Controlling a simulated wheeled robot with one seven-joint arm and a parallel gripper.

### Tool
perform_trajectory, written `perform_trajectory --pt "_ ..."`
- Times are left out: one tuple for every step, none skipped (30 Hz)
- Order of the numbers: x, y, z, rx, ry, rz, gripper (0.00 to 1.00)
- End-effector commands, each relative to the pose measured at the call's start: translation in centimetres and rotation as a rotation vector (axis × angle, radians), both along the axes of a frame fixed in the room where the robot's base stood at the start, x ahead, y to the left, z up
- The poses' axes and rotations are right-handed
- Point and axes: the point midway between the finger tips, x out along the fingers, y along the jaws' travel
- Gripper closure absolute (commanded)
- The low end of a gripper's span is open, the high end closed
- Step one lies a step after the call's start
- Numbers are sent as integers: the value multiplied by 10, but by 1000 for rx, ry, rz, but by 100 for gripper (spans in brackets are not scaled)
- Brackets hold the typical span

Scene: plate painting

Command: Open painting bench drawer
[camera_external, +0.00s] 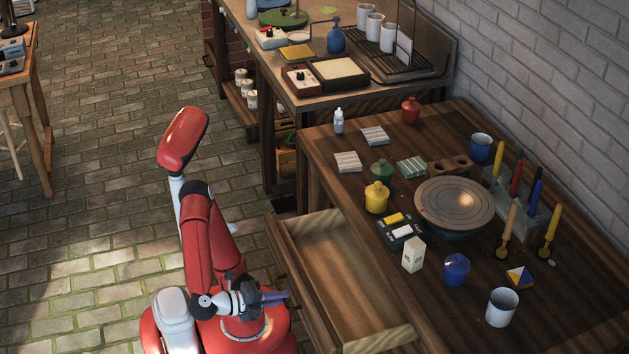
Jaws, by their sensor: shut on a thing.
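The wooden painting bench (455,290) stands at the right with its drawer (345,275) pulled well out toward my base. The inside of the drawer shows as a bare, empty wooden floor. My gripper (283,298) is low at the outer face of the drawer front, near its middle. It is shut on the drawer handle, which is mostly hidden behind the fingers.
On the bench top are a round turntable (455,203), a yellow jar (376,197), a white carton (413,255), a blue jar (456,269), a white cup (502,307) and upright brushes. A second bench (290,95) stands behind.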

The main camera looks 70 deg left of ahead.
Motion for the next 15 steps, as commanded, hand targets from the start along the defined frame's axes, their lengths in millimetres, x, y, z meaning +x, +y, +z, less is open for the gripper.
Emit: perform_trajectory --pt "-1 0 -1 1 2 2 100" --pt "-1 0 -1 1 2 2 100" --pt "-2 0 -1 1 2 2 100" --pt "-2 0 -1 1 2 2 100" --pt "-2 0 -1 1 2 2 100" --pt "-2 0 -1 1 2 2 100" --pt "-1 0 -1 1 2 2 100" --pt "-1 0 -1 1 2 2 100" --pt "-1 0 -1 1 2 2 100" --pt "-1 0 -1 1 2 2 100" --pt "-1 0 -1 1 2 2 100" --pt "-1 0 -1 1 2 2 84" --pt "-1 0 -1 1 2 2 80" --pt "-1 0 -1 1 2 2 76" --pt "-1 0 -1 1 1 2 71"
